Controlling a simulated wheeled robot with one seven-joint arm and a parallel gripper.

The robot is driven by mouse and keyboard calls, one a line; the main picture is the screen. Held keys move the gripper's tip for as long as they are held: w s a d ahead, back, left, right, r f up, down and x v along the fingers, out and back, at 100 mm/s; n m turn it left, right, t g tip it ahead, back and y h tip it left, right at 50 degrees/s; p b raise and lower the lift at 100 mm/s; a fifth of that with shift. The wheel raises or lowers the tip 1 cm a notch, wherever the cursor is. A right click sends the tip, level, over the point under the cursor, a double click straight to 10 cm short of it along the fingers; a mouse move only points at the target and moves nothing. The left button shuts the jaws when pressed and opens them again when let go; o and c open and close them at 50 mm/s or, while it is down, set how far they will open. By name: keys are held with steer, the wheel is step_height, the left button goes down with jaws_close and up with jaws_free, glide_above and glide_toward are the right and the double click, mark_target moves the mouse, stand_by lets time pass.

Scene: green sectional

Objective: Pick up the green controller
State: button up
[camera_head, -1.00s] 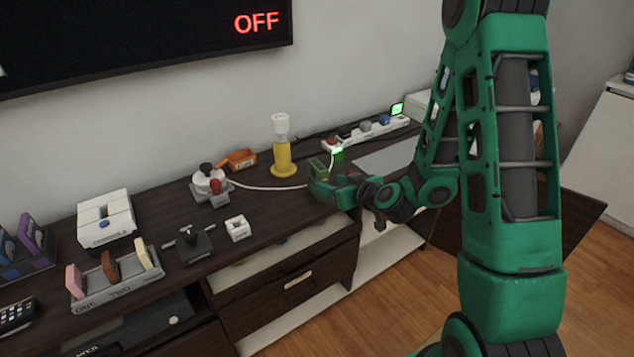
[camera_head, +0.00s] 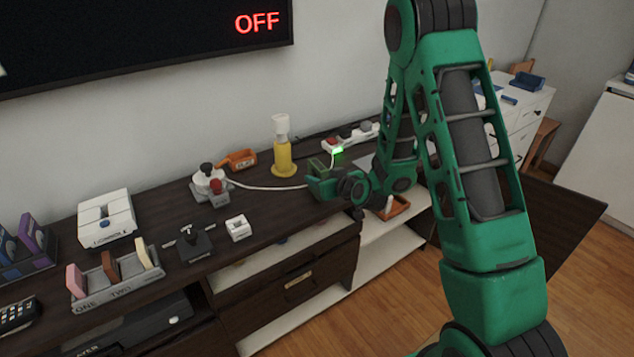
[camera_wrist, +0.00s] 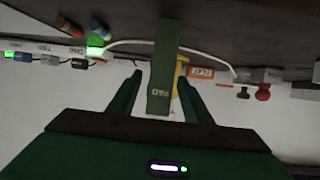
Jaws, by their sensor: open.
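The green controller (camera_wrist: 160,95) is an upright-looking slab lettered "PAD" in the wrist view. In that view it lies between the two green fingers of my gripper (camera_wrist: 160,77), with a gap on each side. My gripper is open. In the head view the controller (camera_head: 317,166) stands on the dark cabinet top, and my gripper (camera_head: 318,186) is right at it. My gripper hides its lower part there.
A yellow and white bottle-like thing (camera_head: 283,152) and an orange bin (camera_head: 240,159) stand behind to the left. A white cable (camera_head: 265,187) runs from a joystick (camera_head: 210,182) toward the controller. A power strip (camera_head: 350,138) lies behind.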

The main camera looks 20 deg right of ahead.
steer(key=shift+x, duration=1)
jaws_close()
steer(key=shift+r, duration=0.15)
